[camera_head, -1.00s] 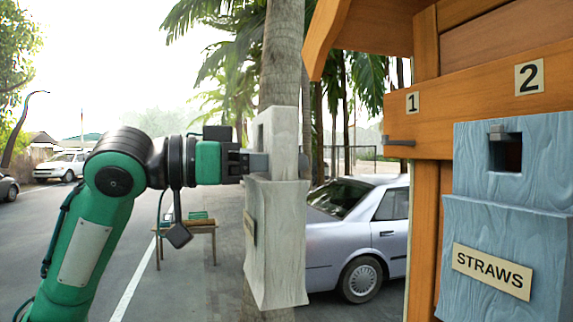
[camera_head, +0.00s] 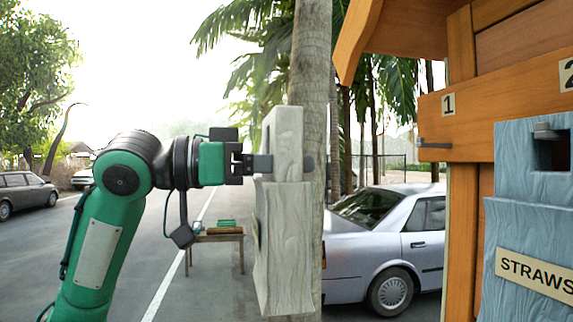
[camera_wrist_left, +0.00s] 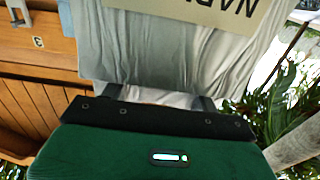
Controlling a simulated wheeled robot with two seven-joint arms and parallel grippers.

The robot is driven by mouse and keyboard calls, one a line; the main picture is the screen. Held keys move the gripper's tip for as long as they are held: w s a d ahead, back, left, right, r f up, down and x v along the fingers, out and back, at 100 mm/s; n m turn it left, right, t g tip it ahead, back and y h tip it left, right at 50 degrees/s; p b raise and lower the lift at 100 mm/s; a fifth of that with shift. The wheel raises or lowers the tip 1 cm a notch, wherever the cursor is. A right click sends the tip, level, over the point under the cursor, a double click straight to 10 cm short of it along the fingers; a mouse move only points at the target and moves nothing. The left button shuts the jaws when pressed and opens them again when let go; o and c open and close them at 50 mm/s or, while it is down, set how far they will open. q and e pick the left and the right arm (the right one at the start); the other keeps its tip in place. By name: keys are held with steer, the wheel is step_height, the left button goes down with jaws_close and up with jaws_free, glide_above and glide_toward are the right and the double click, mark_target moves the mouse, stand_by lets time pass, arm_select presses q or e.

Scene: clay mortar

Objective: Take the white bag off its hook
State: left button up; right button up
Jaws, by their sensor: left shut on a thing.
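The white bag (camera_head: 285,245) has a wood-grain-like surface and a handle part at its top. It hangs upright in the air from my left gripper (camera_head: 264,164), well left of the small dark hook (camera_head: 434,145) under label 1, which is bare. My left gripper is shut on the bag's upper handle part, and a dark fingertip shows past its right side. In the left wrist view the bag (camera_wrist_left: 150,50) fills the top middle, with a partly cut-off label. My right gripper is not in view.
A blue bag (camera_head: 535,225) labelled STRAWS hangs on the orange wooden stall (camera_head: 480,110) at right. A palm trunk (camera_head: 312,70) and a silver car (camera_head: 390,235) stand behind the white bag. A small wooden table (camera_head: 215,238) stands further back. Open paving lies at left.

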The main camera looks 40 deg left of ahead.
arm_select(q)
steer(key=shift+s+a+b, duration=0.35)
steer(key=shift+s, duration=0.05)
steer(key=shift+b+v, duration=0.65)
steer(key=shift+v, duration=1.35)
steer(key=shift+w, duration=0.15)
